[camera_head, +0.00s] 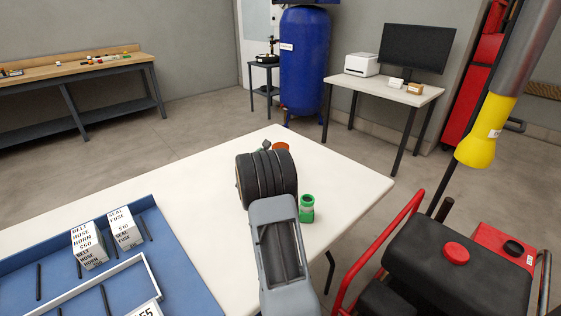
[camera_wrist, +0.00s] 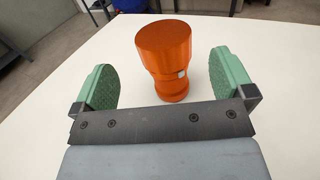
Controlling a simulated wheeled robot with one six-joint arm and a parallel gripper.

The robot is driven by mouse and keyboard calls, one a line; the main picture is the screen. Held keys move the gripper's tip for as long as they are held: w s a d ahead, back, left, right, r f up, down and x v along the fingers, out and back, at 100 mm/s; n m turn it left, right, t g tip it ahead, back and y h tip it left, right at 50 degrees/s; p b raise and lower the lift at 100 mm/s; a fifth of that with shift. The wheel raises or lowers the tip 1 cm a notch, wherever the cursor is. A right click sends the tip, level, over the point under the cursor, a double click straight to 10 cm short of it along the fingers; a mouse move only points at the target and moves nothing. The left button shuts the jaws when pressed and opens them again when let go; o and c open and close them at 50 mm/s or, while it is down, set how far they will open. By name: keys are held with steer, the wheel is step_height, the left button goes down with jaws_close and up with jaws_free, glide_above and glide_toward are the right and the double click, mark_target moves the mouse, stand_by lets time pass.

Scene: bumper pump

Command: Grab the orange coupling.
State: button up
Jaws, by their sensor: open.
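The orange coupling (camera_wrist: 165,50) stands upright on the white table in the wrist view, wider at the top than at the base. My gripper (camera_wrist: 168,78) is open, with one green-padded finger to the left of the coupling and one to the right. The coupling is between or just beyond the fingertips, with gaps on both sides. In the head view only a small orange part of the coupling (camera_head: 281,146) shows behind my wrist, which hides most of it and the gripper.
The white table (camera_head: 190,185) is mostly clear around the coupling. A blue tray (camera_head: 188,272) with small labelled boxes (camera_head: 88,245) is at the lower left. A black and red machine (camera_head: 445,258) stands at the right, with a yellow-ended pipe (camera_head: 481,135) above it.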

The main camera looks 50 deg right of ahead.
steer(key=shift+p+x, duration=0.35)
steer(key=shift+x, duration=2.6)
steer(key=shift+s+r, duration=0.1)
steer(key=shift+s, duration=0.05)
steer(key=shift+c, duration=0.2)
steer(key=c, duration=1.4)
